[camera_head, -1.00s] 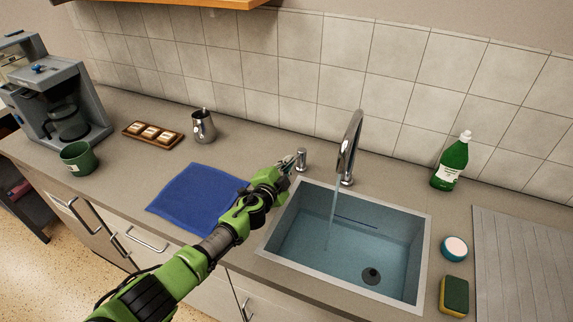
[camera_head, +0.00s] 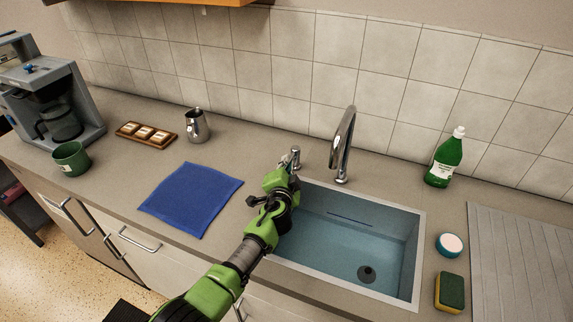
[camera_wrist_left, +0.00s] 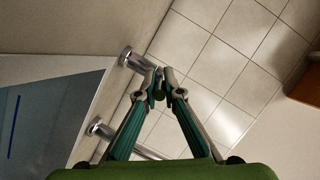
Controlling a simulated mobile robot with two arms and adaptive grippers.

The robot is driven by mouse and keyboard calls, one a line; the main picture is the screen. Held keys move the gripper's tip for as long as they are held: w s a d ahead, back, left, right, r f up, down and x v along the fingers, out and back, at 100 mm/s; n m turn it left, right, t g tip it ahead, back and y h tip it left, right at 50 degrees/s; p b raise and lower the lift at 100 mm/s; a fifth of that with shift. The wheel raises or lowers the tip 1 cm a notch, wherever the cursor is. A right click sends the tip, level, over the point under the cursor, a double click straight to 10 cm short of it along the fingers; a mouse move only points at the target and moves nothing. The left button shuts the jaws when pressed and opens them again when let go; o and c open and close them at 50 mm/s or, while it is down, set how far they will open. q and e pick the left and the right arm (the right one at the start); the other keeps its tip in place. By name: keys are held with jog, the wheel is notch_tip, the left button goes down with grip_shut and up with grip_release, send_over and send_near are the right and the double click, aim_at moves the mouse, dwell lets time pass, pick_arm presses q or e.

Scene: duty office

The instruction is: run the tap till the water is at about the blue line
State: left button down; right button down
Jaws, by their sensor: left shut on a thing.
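The chrome tap (camera_head: 343,140) arches over the grey sink (camera_head: 421,250), and no water runs from its spout. Bluish water (camera_head: 335,245) appears to lie in the sink over the round drain. The blue line (camera_head: 345,219) is a thin dark stroke on the sink's back wall; I cannot tell exactly where the water surface meets it. My left gripper (camera_head: 290,158) is at the tap's lever post (camera_head: 297,157), left of the spout. In the left wrist view its fingers (camera_wrist_left: 159,86) are closed together on the end of the lever (camera_wrist_left: 134,60). My right gripper is out of view.
A blue cloth (camera_head: 190,198) lies left of the sink. A green bottle (camera_head: 444,160), a round white-and-teal item (camera_head: 450,244) and a sponge (camera_head: 450,292) stand to the right. A metal jug (camera_head: 196,126), wooden tray (camera_head: 147,135), green mug (camera_head: 71,159) and coffee machine (camera_head: 45,85) are further left.

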pick_arm(q)
jog(key=c, duration=2.2)
grip_release()
jog(key=shift+d, duration=0.1)
jog(key=shift+o, duration=0.2)
jog(key=v, duration=1.2)
jog(key=shift+f, duration=0.1)
